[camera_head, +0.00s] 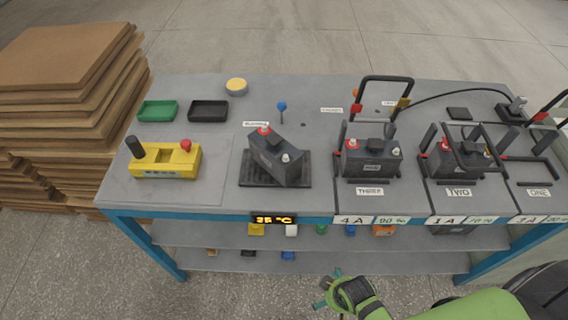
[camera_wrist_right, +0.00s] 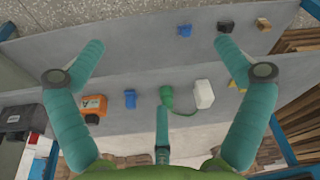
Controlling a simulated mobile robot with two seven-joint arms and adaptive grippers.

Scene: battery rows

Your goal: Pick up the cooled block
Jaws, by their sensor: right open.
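A dark grey battery block (camera_head: 277,160) with one red and one white terminal sits askew on a black ribbed pad (camera_head: 246,172), mid-left on the table. A small display (camera_head: 274,219) on the table's front edge below it reads about 35 °C. My right gripper (camera_head: 328,288) is low in front of the table, below and right of this block, and touches nothing. In the right wrist view its teal fingers (camera_wrist_right: 165,55) are spread wide and empty, facing the lower shelves. The block does not show in the right wrist view. My left gripper is not in view.
Batteries THREE (camera_head: 371,165) and TWO (camera_head: 458,158) stand in black frames to the right. A yellow tool (camera_head: 165,162), green tray (camera_head: 158,111) and black tray (camera_head: 208,111) lie left. Small items, including an orange box (camera_wrist_right: 93,107), sit on the shelves. Stacked brown boards (camera_head: 65,60) stand left.

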